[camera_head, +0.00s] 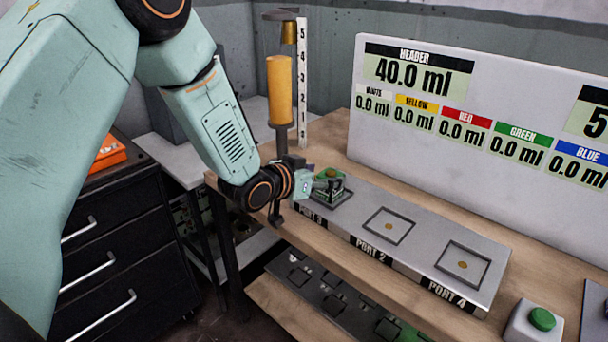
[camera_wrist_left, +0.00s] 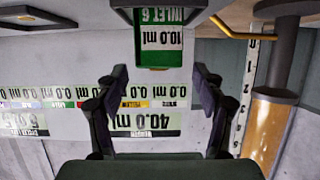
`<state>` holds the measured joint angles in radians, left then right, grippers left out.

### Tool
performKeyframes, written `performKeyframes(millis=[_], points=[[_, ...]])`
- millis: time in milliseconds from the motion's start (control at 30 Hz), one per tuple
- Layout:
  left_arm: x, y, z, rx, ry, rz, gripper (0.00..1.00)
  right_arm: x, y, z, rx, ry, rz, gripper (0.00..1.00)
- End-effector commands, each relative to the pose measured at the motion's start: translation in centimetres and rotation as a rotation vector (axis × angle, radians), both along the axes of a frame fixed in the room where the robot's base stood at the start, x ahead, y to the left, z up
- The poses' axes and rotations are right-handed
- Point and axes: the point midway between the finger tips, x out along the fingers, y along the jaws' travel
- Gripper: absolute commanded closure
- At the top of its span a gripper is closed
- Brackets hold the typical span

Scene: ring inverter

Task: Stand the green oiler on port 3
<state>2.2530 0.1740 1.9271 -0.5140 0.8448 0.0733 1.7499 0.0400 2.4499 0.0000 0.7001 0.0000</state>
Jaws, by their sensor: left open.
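The green oiler (camera_head: 331,191) is at the left end of the grey port block, at the port whose partly hidden label looks like PORT 3 (camera_head: 309,215). It looks upright; its seating in the frame is hard to make out. My left gripper (camera_head: 312,183) is just left of the oiler, its fingers small and partly hidden. In the upside-down left wrist view, my left gripper (camera_wrist_left: 160,82) is open, with nothing between its fingertips. The oiler (camera_wrist_left: 163,55) shows at the top centre there, with a 10.0 ml display. My right gripper is not in view.
Empty square frames at PORT 2 (camera_head: 389,226) and PORT 4 (camera_head: 463,264) lie to the right. A white display panel (camera_head: 440,135) stands behind. A yellow cylinder (camera_head: 280,88) with a scale rises behind my wrist. A green button (camera_head: 542,319) is at lower right.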

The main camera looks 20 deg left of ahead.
Motion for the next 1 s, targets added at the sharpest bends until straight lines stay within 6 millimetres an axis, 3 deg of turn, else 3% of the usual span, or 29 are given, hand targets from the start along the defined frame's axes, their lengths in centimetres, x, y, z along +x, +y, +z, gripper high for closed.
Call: performKeyframes(millis=[300, 500, 767, 867, 967, 1000], points=[[-5.1, 1.7, 2.5, -0.005, 0.000, 0.001, 0.31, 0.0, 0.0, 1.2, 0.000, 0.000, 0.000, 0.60], [-6.5, 2.2, 3.0, -0.002, 0.000, 0.001, 0.31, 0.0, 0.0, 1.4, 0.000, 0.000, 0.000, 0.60], [-6.9, 2.3, 3.0, 0.001, 0.000, -0.002, 0.31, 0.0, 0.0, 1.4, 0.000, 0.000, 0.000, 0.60], [-7.6, 2.1, 1.5, 0.001, 0.040, 0.002, 0.31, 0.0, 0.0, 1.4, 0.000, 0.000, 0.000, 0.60], [-10.2, 1.6, -3.0, 0.002, 0.167, 0.025, 0.31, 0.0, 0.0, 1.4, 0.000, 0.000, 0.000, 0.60], [-12.0, 1.4, -5.6, 0.004, 0.245, 0.039, 0.31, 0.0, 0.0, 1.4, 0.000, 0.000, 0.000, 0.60]])
